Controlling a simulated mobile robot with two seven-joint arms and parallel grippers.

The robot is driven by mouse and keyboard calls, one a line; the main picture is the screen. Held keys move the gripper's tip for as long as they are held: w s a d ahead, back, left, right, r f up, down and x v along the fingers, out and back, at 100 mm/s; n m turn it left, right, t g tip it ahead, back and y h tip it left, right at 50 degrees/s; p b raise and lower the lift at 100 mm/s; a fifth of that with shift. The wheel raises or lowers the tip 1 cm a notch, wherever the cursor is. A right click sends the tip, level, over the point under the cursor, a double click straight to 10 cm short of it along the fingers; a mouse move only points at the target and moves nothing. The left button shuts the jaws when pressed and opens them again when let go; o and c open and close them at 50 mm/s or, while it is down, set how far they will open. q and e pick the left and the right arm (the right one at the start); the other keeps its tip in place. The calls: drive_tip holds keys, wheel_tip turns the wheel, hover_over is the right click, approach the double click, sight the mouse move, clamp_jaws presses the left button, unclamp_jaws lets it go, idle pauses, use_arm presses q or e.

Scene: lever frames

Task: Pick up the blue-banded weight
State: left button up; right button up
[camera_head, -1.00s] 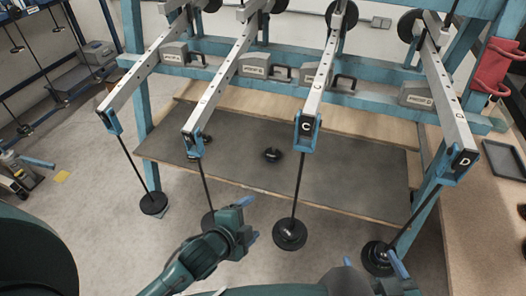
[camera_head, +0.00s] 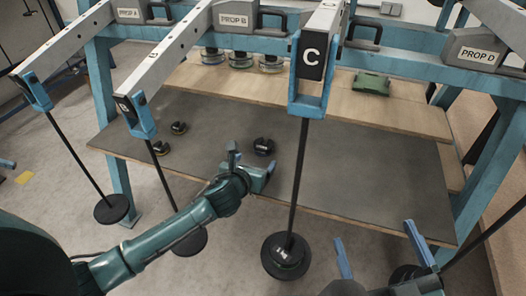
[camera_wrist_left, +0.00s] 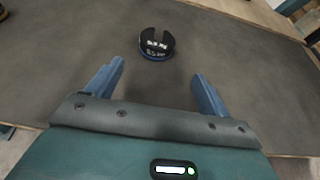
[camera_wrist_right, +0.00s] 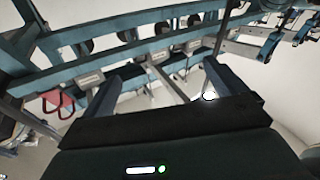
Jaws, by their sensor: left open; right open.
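The blue-banded weight (camera_wrist_left: 157,45) is a black slotted disc with a blue band round its base. It lies flat on the dark mat, ahead of my left gripper's fingertips and centred between them, in the left wrist view. It also shows in the head view (camera_head: 263,146), just beyond my left gripper (camera_head: 252,164). That gripper is open and empty over the mat's near part, apart from the weight. My right gripper (camera_head: 378,252) is open and empty at the lower right, in front of the bench. The right wrist view shows no weight between its fingers.
Two yellow-banded weights (camera_head: 170,138) lie on the mat (camera_head: 350,180) to the left. Lever C (camera_head: 311,60) hangs its rod and black weights (camera_head: 286,256) right of my left gripper. More weights (camera_head: 240,57) and a green object (camera_head: 371,83) stand on the wooden shelf behind.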

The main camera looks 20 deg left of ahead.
sight(261, 150)
use_arm(q)
drive_tip(key=b+x, duration=0.1)
drive_tip(key=x, duration=0.2)
drive_tip(key=shift+f, duration=0.1)
drive_tip(key=b+x, duration=0.2)
drive_tip(key=x, duration=0.2)
drive_tip(key=shift+w+a+b, duration=0.2)
drive_tip(key=shift+a+b, duration=0.1)
drive_tip(key=shift+b, duration=0.1)
drive_tip(key=shift+w, duration=0.55)
drive_tip(key=c, duration=1.1)
drive_tip(key=shift+c, duration=0.5)
drive_tip(key=shift+r, duration=0.45)
wheel_tip(261, 150, up, 3)
drive_tip(key=shift+f+p, duration=0.1)
drive_tip(key=shift+p, duration=0.9)
wheel_tip(261, 150, up, 7)
drive_tip(key=p, duration=0.3)
drive_tip(key=shift+f, duration=0.2)
drive_tip(key=shift+r+p, duration=1.5)
drive_tip(key=shift+p, duration=1)
use_arm(e)
drive_tip(key=shift+r, duration=2.35)
